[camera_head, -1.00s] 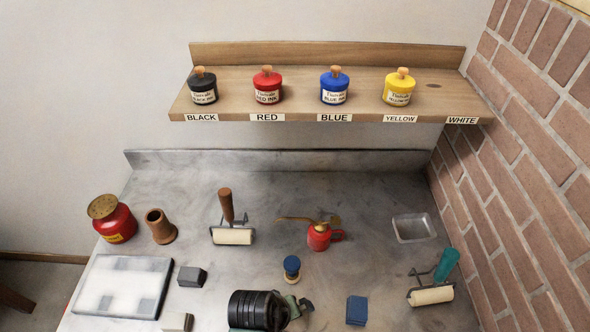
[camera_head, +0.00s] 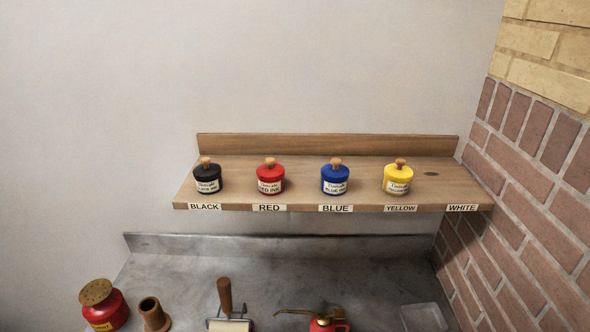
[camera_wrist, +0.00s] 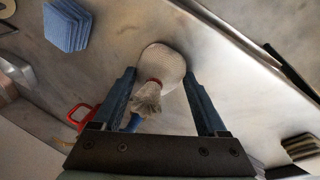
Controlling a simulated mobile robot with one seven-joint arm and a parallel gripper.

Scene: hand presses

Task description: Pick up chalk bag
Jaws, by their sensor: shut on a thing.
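In the wrist view a pale, rounded cloth bag (camera_wrist: 165,62), which appears to be the chalk bag, has a red band at its neck and a gathered cloth tuft. It sits between the two blue-grey fingers of my gripper (camera_wrist: 160,76), and my gripper is shut on it. The fingers partly cover its sides. A grey metal surface shows behind it; I cannot tell whether the bag touches that surface. Neither the bag nor my gripper shows in the head view.
A blue stack (camera_wrist: 68,25) and a red handle (camera_wrist: 82,116) lie near the gripper. In the head view a wooden shelf (camera_head: 330,207) holds several ink jars above the bench. A red can (camera_head: 103,306), a brown pot (camera_head: 153,315) and a roller (camera_head: 226,297) stand on the bench.

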